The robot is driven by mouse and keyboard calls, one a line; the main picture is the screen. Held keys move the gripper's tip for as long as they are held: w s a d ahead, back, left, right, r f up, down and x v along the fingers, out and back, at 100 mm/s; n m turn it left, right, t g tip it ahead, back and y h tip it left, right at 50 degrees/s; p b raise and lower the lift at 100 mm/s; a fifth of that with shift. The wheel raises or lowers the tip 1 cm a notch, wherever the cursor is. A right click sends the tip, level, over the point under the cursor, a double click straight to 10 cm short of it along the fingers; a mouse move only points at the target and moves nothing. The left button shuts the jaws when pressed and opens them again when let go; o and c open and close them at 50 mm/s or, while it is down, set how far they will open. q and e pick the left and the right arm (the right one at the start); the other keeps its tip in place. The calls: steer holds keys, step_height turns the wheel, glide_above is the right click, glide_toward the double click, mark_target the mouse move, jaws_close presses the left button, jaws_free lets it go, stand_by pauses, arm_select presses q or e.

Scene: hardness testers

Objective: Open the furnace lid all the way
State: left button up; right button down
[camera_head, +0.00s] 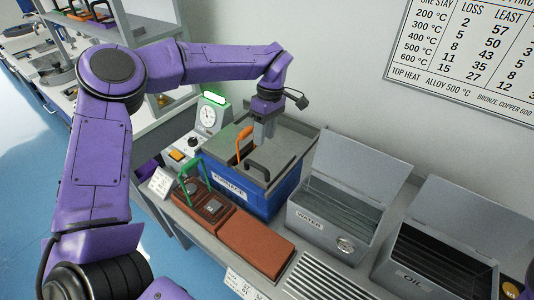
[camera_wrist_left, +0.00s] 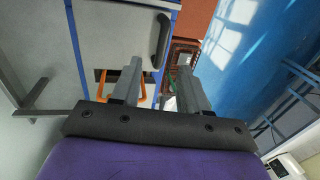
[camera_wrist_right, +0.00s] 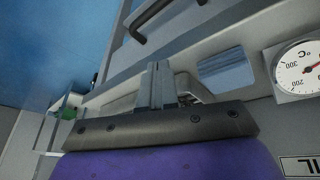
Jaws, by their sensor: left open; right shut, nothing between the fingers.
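The furnace (camera_head: 228,182) is a blue box with a label on its front, and it has a grey lid (camera_head: 283,158) on top. The lid looks flat and down, with a black bar handle (camera_head: 258,170) near its front. The handle also shows in the left wrist view (camera_wrist_left: 160,42), just beyond my left fingertips. My left gripper (camera_head: 262,146) is open, pointing down over the lid; its two fingers (camera_wrist_left: 159,68) stand apart with nothing between them. My right gripper (camera_wrist_right: 158,66) is shut and empty, seen in the right wrist view, away from the lid.
An orange handle (camera_head: 243,138) stands close to the left gripper. The water tank (camera_head: 325,222) and oil tank (camera_head: 425,262) have raised lids to the right. A green-handled device (camera_head: 210,207) and brown block (camera_head: 255,246) sit in front. A gauge unit (camera_head: 208,116) stands behind left.

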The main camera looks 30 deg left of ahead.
mark_target(260, 166)
arm_select(q)
steer(key=f, duration=0.3)
steer(key=s+f+p, duration=0.1)
steer(key=f, duration=0.2)
steer(key=s+f, duration=0.1)
steer(key=f, duration=0.2)
steer(key=shift+s+f, duration=0.25)
jaws_close()
steer(key=shift+w, duration=0.1)
